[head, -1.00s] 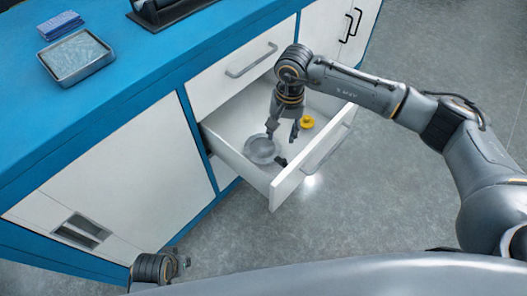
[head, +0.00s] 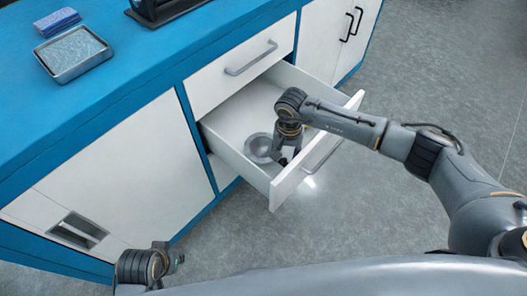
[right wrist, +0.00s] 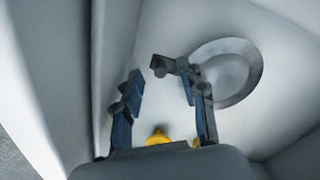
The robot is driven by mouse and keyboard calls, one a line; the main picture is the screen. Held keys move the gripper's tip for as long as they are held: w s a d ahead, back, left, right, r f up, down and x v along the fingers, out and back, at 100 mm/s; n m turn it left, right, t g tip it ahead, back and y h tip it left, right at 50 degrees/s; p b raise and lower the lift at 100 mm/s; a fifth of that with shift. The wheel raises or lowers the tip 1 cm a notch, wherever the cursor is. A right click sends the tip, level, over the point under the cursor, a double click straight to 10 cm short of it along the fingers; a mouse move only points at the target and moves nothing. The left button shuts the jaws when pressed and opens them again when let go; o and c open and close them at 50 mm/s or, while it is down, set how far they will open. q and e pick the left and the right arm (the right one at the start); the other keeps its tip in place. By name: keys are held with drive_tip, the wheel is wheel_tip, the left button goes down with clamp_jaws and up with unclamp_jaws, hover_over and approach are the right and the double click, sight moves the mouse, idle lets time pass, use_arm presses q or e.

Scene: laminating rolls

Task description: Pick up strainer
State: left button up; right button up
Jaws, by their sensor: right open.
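The strainer (head: 259,148) is a grey round bowl lying in the open drawer, near its front left corner. In the right wrist view the strainer's round rim (right wrist: 250,85) shows beyond the fingers, at the upper right. A short dark piece beside the rim looks like its handle, but I cannot be sure. My right gripper (head: 286,155) is inside the drawer, just right of the bowl. Its fingers (right wrist: 160,90) are apart with nothing clearly between them. My left gripper (head: 175,262) is low at the left, outside the cabinet; its fingers are too small to read.
The open drawer (head: 285,186) has raised walls around the gripper. A yellow item (right wrist: 157,137) lies low in the right wrist view. On the blue counter (head: 110,85) stand a metal tray (head: 98,60), a blue sponge-like block (head: 57,22) and a dark stand (head: 165,8).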

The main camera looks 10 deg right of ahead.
drive_tip(key=shift+f, duration=0.55)
clamp_jaws()
